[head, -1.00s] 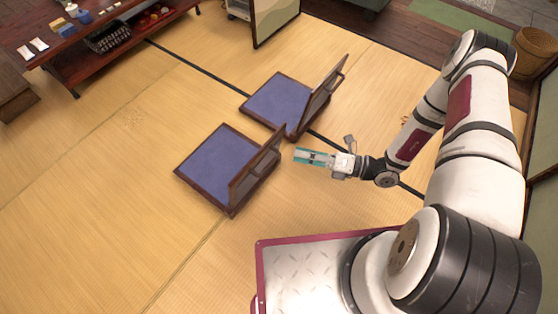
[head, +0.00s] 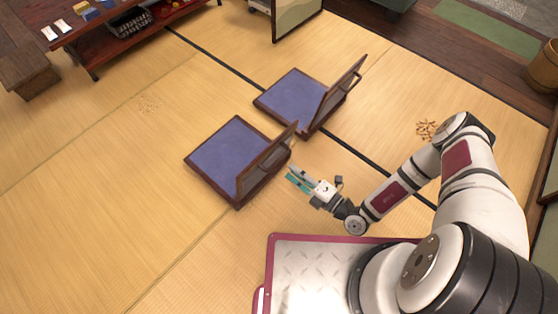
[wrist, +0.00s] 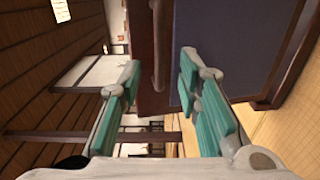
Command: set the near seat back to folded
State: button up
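The near seat is a legless floor chair with a blue cushion (head: 228,152) in a dark wooden frame. Its wooden backrest (head: 266,162) stands raised, leaning to the right. My gripper (head: 291,179) is just right of the backrest, pointing at it, with teal fingers apart and nothing held. In the wrist view my gripper (wrist: 158,92) is open. A dark wooden panel with a round bar (wrist: 159,45) lies ahead between the fingertips, with a blue surface (wrist: 225,40) at the right. I cannot tell whether the fingers touch the wood.
A second blue floor seat (head: 292,98), backrest raised, stands just behind. A low red-brown table (head: 95,65) is at the upper left, with a wooden bench (head: 25,78) beside it. Small brown pieces (head: 427,130) lie on the mat at right. Open tatami lies left and front.

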aim_at(278, 159)
jog(key=b+x, duration=0.1)
jog(key=x, duration=0.6)
jog(key=shift+w+a+b, duration=0.2)
jog(key=shift+b, duration=0.15)
grip_shut()
